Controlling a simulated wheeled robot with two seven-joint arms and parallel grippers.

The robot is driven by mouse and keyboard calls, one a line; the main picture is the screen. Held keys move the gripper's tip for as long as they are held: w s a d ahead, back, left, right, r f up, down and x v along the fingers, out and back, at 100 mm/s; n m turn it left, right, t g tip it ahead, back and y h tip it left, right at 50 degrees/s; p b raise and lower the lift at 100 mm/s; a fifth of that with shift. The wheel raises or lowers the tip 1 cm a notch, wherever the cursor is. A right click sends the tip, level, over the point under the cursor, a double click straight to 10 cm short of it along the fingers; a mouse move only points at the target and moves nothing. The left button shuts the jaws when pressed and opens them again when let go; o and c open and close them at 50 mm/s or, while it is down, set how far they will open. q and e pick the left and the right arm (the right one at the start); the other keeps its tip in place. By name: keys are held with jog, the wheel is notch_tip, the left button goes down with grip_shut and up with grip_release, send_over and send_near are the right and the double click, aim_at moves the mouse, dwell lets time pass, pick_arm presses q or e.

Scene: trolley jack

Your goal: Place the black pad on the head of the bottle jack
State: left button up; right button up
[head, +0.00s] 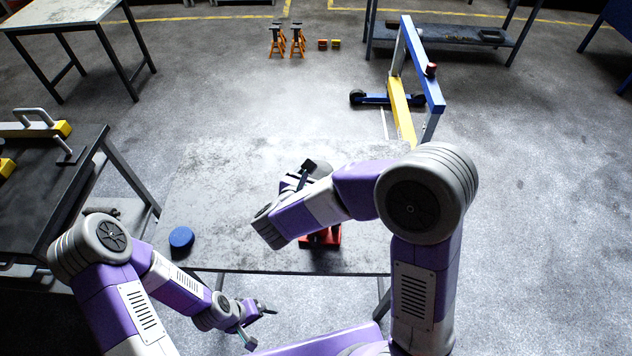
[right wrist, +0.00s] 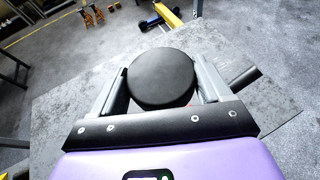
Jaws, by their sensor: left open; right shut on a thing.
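The black pad (right wrist: 161,78) is a round, flat disc. In the right wrist view it sits between the two fingers of my right gripper (right wrist: 162,70), which is shut on it. In the head view my right arm covers most of this gripper and the pad. The red base of the bottle jack (head: 322,238) shows on the table below that arm; its head is hidden. My left gripper (head: 259,324) is open and empty, low in front of the table.
A dark workbench (head: 60,190) with tools stands at the left. A blue and yellow crane (head: 415,75) stands behind the table. The table's left part is mostly clear.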

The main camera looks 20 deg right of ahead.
jog(key=shift+f, duration=1.35)
jog(key=shift+f+b, duration=0.15)
jog(key=shift+b, duration=0.2)
jog(key=o, duration=1.1)
